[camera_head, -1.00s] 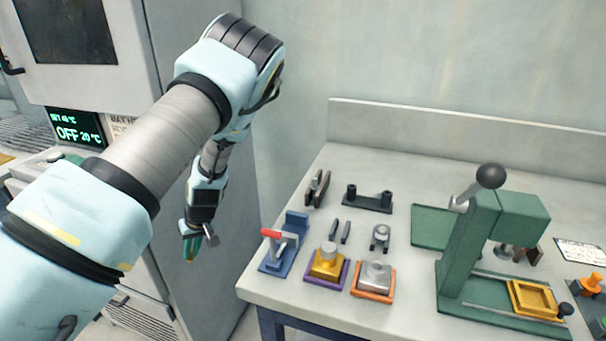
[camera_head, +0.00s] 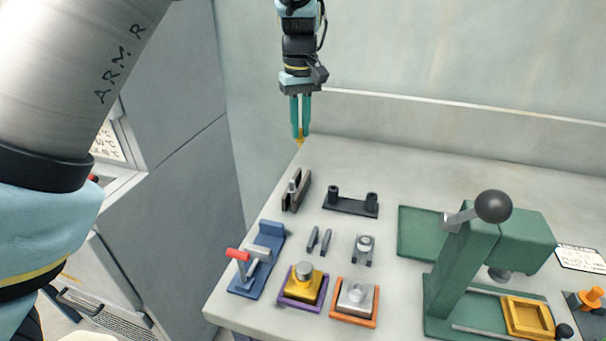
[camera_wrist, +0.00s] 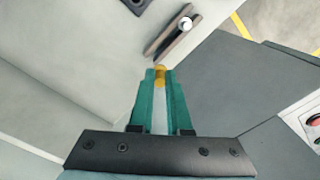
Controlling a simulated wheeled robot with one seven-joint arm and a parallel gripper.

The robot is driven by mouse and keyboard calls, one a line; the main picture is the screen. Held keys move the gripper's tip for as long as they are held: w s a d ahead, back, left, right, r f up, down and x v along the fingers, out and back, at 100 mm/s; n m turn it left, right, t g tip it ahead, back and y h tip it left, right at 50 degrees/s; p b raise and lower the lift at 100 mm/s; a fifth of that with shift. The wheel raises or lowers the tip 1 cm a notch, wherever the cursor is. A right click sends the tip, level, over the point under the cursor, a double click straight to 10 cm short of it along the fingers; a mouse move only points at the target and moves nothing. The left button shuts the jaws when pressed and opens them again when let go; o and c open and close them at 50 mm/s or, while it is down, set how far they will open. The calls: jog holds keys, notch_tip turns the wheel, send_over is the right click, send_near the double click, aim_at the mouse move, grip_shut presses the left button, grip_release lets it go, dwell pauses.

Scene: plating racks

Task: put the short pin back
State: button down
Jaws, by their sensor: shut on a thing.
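My gripper (camera_head: 300,134) hangs at the upper middle of the head view, its teal fingers pointing down. It is shut on a small yellow piece (camera_wrist: 160,73), which I take to be the short pin. The yellow tip (camera_head: 300,142) shows just below the fingers; most of it is hidden between them. A dark slotted holder (camera_head: 303,193) stands on the bench, below the gripper in the head view. A pale, round-topped pin (camera_head: 293,185) stands at it. In the wrist view the holder (camera_wrist: 170,45) lies just beyond the fingertips, apart from them.
A black base with two posts (camera_head: 350,207) is right of the holder. In front are two small dark bars (camera_head: 319,240), a blue clamp (camera_head: 249,282), a purple-edged tray (camera_head: 287,297) and an orange-edged tray (camera_head: 354,319). A green press (camera_head: 463,262) stands right. The bench's back left is clear.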

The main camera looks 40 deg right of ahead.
notch_tip(320, 180, down, 10)
jog(key=p, duration=0.3)
jog(key=shift+s+r, duration=0.1)
jog(key=shift+r, duration=0.1)
jog(key=shift+f, duration=0.1)
jog(key=c, duration=0.9)
grip_release()
jog(key=shift+o, duration=0.2)
